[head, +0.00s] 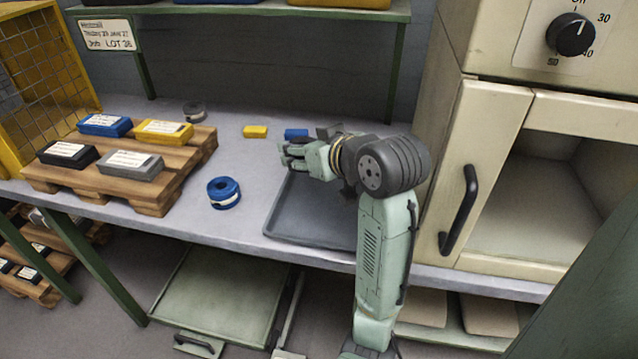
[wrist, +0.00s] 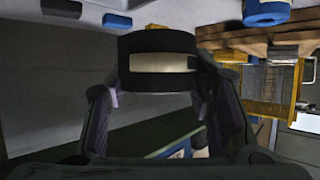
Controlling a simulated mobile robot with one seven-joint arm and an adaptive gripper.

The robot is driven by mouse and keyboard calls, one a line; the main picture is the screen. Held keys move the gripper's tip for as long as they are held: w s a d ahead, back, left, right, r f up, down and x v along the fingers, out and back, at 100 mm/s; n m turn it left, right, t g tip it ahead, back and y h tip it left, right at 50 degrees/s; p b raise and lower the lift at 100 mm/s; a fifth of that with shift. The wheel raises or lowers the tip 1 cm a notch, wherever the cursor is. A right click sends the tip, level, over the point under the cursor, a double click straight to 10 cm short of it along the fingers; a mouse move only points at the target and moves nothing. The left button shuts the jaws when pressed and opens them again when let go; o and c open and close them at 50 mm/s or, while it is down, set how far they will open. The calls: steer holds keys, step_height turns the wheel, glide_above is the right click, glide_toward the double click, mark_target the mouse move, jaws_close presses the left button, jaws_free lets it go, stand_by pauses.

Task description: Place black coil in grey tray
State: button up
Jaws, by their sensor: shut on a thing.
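My gripper (head: 290,154) points left above the back left part of the grey tray (head: 300,215) in the head view. In the wrist view its two fingers (wrist: 158,80) are shut on the black coil (wrist: 158,42), a black ring with a cream band, gripped from both sides. In the head view I cannot clearly make out the held coil at the fingertips. The tray lies flat on the bench; my arm covers its right part, and its visible floor is empty.
A wooden pallet (head: 150,190) with several boxes is at left. Yellow (head: 255,132) and blue (head: 296,134) blocks lie behind the tray. A cream cabinet (head: 487,130) stands right.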

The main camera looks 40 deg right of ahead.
mark_target(306, 197)
step_height(306, 197, down, 8)
steer(key=shift+r, duration=0.1)
stand_by(0.4)
steer(key=shift+f, duration=0.3)
steer(key=o, duration=0.9)
steer(key=shift+r, duration=0.25)
steer(key=v, duration=1.2)
steer(key=shift+a+b, duration=0.1)
steer(key=shift+b, duration=0.2)
